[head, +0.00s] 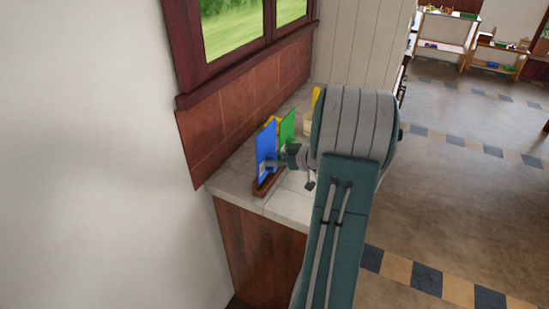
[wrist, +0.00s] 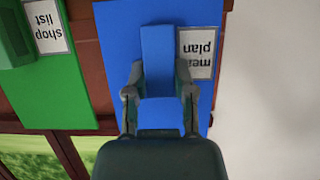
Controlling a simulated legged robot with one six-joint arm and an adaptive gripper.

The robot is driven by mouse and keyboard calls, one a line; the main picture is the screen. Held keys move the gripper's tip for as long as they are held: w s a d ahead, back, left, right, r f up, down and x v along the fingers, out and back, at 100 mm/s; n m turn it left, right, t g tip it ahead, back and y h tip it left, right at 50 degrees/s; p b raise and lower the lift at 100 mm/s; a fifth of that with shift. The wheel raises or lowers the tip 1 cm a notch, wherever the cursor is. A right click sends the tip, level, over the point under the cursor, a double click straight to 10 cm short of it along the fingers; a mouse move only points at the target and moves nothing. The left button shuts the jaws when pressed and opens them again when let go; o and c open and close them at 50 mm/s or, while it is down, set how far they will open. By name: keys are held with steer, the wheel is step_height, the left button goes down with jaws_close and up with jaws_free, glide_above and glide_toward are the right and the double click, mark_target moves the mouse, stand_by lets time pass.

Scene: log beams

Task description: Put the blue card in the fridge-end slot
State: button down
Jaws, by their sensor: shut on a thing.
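The blue card (head: 265,148) stands upright at the near end of a dark wooden rack (head: 268,182) on the counter. In the wrist view the blue card (wrist: 115,50) has a raised blue grip block and an upside-down label, partly hidden, ending in "plan". My gripper (wrist: 159,75) is shut on that block, one finger on each side; in the head view my gripper (head: 279,162) reaches the card from the right. A green card (head: 287,128) labelled "shop list" stands behind it, apart from it. I cannot tell whether the blue card's lower edge is in a slot.
A bit of yellow shows between the two cards. A pale cup (head: 308,125) with a yellow utensil stands farther back. The window wall (head: 230,120) borders the counter (head: 235,178) on the left. My arm hides the counter's right part. Open floor (head: 450,200) lies to the right.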

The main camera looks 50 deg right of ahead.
mark_target(276, 169)
steer(key=shift+f, duration=1.8)
steer(key=shift+c, duration=1.9)
jaws_free()
steer(key=o, duration=0.4)
steer(key=v, duration=1)
steer(key=shift+d, duration=0.15)
